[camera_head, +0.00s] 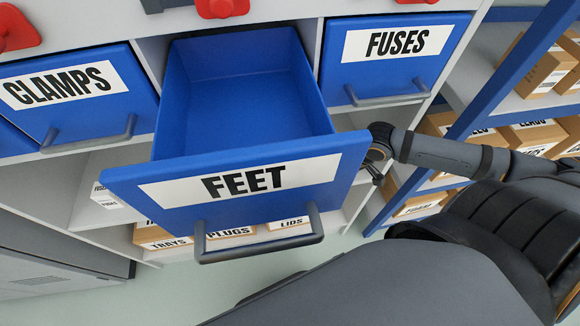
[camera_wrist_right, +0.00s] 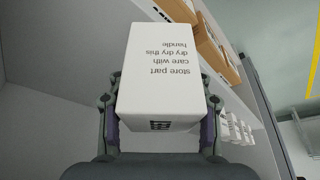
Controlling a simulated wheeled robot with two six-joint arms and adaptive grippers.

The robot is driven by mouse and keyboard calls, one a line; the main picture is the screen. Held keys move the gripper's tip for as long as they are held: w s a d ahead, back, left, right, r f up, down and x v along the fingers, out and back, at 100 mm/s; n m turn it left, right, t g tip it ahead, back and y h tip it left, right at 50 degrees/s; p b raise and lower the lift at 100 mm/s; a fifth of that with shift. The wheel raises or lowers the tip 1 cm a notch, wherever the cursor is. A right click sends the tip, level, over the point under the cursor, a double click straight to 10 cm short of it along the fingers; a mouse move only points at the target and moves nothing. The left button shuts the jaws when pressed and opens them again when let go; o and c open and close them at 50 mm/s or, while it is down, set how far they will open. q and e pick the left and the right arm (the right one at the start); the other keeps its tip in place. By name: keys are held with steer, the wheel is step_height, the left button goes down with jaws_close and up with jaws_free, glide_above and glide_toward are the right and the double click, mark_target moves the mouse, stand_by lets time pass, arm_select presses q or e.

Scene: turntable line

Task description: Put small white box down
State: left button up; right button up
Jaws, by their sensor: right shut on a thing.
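The small white box (camera_wrist_right: 160,75) is in my right gripper (camera_wrist_right: 160,125), as the right wrist view shows. The fingers press on its two sides. Printed text on its face reads upside down, with a small dark mark near the bottom edge. In the head view my right arm comes in from the right and its end goes behind the right edge of the open drawer's front. The right gripper and the held box are hidden there. My left gripper is in neither view.
A blue drawer marked FEET (camera_head: 243,180) is pulled out and looks empty. Closed CLAMPS (camera_head: 75,95) and FUSES (camera_head: 392,60) drawers flank it. Lower shelves hold a white box (camera_head: 100,192) and brown labelled boxes (camera_head: 160,236). Small white boxes (camera_wrist_right: 236,130) stand at right in the wrist view.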

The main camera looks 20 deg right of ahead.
steer(key=w+a+b, duration=0.2)
steer(key=w, duration=0.1)
steer(key=shift+w+b, duration=0.2)
steer(key=shift+b, duration=0.2)
steer(key=shift+w+a+b, duration=0.55)
steer(key=shift+w+b, duration=0.05)
steer(key=shift+w, duration=0.25)
steer(key=shift+w+a, duration=0.2)
steer(key=shift+w, duration=0.1)
steer(key=shift+w+a+b, duration=0.2)
steer(key=shift+w+a, duration=0.25)
steer(key=shift+w, duration=0.35)
steer(key=shift+w+a+b, duration=0.2)
steer(key=shift+w+a, duration=0.25)
steer(key=shift+w, duration=0.3)
steer(key=shift+w+a+b, duration=0.2)
steer(key=shift+w+a, duration=0.25)
steer(key=shift+w, duration=0.35)
step_height(320, 180, down, 4)
steer(key=shift+r+b, duration=0.25)
steer(key=shift+b, duration=0.45)
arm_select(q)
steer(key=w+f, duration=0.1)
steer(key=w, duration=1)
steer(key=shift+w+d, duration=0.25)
arm_select(e)
steer(key=o, duration=1.2)
